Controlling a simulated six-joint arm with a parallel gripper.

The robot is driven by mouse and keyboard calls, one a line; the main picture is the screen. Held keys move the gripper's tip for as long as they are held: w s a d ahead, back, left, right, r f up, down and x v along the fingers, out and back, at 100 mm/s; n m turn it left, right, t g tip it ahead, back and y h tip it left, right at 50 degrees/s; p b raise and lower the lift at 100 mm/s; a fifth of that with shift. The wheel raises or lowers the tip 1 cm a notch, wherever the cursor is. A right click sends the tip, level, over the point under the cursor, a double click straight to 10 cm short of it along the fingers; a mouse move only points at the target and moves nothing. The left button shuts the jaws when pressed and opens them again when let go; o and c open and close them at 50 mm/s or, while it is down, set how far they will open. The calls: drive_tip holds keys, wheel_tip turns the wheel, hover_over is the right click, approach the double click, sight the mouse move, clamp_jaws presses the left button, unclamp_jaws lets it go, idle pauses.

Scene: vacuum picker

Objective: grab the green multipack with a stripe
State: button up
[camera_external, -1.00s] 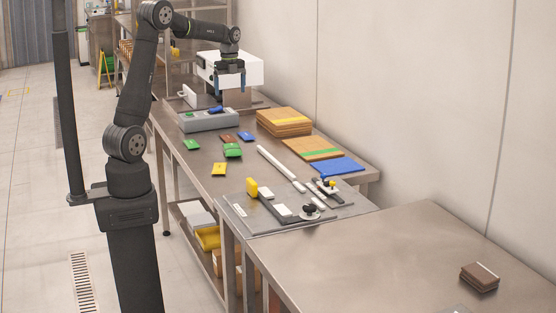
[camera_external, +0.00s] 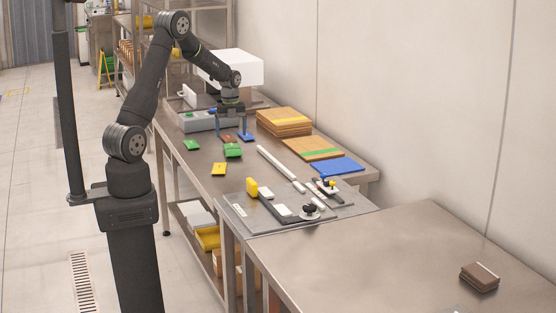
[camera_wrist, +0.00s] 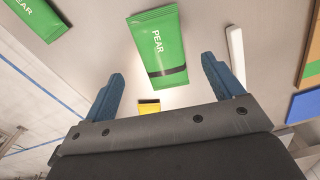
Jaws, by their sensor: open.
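A yellow pack (camera_external: 219,169) lies in front of the green one, and a blue pack (camera_external: 247,137) behind it to the right. A white bar (camera_external: 276,164), cardboard stacks (camera_external: 284,122) and a blue sheet (camera_external: 337,166) lie to the right. A grey case (camera_external: 193,123) stands behind.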

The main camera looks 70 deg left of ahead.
sight(232, 146)
drive_tip(key=shift+d+f, duration=0.2)
drive_tip(key=shift+f, duration=2.85)
drive_tip(key=shift+c, duration=0.4)
drive_tip(key=c, duration=1.1)
